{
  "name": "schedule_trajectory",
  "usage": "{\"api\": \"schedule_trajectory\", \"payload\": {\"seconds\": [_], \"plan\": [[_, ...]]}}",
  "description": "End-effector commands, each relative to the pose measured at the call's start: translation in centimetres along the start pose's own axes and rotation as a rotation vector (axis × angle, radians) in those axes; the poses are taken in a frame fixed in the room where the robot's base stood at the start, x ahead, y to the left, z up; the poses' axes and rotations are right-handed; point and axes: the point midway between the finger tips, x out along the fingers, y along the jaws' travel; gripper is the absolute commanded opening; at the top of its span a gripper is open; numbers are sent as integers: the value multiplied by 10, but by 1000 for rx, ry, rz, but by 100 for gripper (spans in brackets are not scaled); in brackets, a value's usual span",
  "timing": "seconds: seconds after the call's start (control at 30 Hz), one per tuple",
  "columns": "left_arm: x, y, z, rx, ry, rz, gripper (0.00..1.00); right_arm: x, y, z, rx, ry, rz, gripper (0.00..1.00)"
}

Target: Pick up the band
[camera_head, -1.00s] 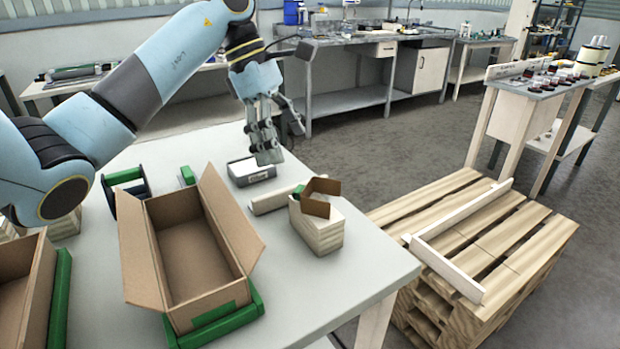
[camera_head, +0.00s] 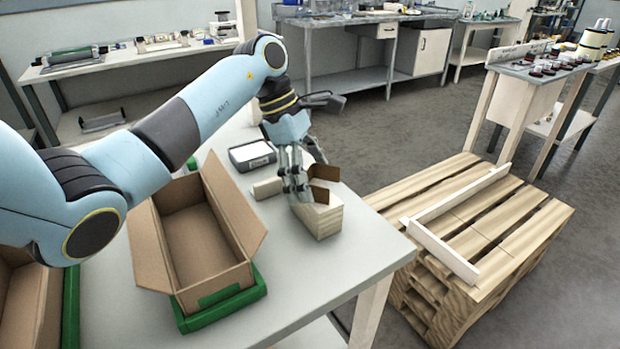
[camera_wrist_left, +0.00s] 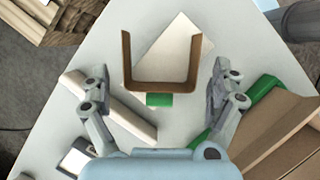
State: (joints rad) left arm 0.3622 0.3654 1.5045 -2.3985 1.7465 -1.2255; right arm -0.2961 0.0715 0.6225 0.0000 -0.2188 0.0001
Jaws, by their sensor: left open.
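The band, a brown U-shaped strip (camera_head: 325,172), stands on top of a pale wooden block (camera_head: 323,220). My left gripper (camera_head: 297,195) is over the near left side of the block, next to the band, and partly hides it. In the left wrist view the band (camera_wrist_left: 128,65) lies between and a little beyond the open fingers (camera_wrist_left: 160,78), with its open side facing away from the wrist. Neither finger appears to touch it. A small green piece (camera_wrist_left: 160,99) shows at the band's closed side. My right gripper is not in view.
An open cardboard box (camera_head: 152,250) on a green base (camera_head: 225,312) stands left of the block. A wooden pallet (camera_head: 480,230) stands beyond the table's right edge.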

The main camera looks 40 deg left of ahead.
Motion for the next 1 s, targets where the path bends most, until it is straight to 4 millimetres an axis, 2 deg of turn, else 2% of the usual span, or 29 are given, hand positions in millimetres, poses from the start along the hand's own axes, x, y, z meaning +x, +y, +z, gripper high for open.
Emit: {"api": "schedule_trajectory", "payload": {"seconds": [0.03, 0.33, 0.77, 0.87, 1.0], "plan": [[0, 0, 0, 0, 0, 0, 92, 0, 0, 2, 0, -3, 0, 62], [0, 0, 0, 0, 0, 0, 54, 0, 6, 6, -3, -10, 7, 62], [-3, 0, 1, 0, 0, 2, 54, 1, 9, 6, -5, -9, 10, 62], [-10, 1, 3, 1, 1, 3, 54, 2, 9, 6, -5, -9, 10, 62], [-28, 2, 11, 3, 0, 5, 54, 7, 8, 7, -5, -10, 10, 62]]}}
